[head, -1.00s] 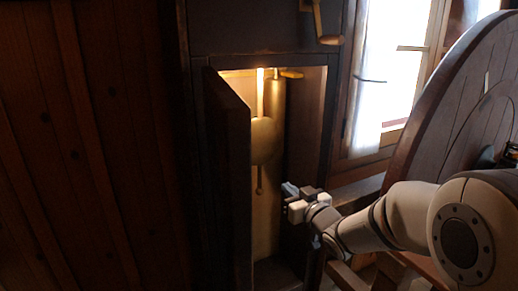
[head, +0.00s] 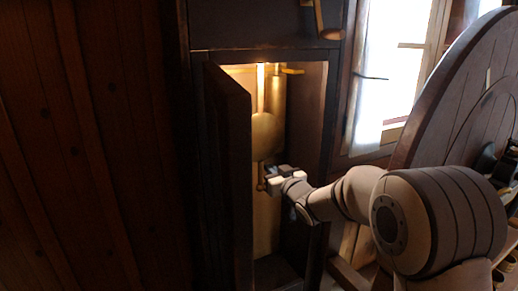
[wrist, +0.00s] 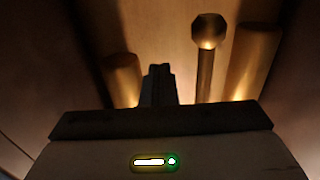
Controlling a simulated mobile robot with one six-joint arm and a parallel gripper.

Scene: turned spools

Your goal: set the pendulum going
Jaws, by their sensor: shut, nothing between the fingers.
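The pendulum hangs inside the open clock case, with a pale rod and a round brass bob (head: 266,137). Below the bob, a thin stem ends in a small knob (head: 260,187). My gripper (head: 267,178) is inside the case, shut and empty, just right of the stem below the bob. Whether it touches the stem cannot be told. In the wrist view, my shut fingers (wrist: 158,86) show beside a thin brass rod with a faceted knob (wrist: 209,31), apart from it in the picture. This looks like the pendulum's lower end.
The case door (head: 232,170) stands open on the left. Brass cylinders (wrist: 255,62) flank the fingers in the wrist view, another standing at the left (wrist: 122,80). A crank handle (head: 325,30) sits above the opening. A large wooden wheel (head: 455,95) stands at the right.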

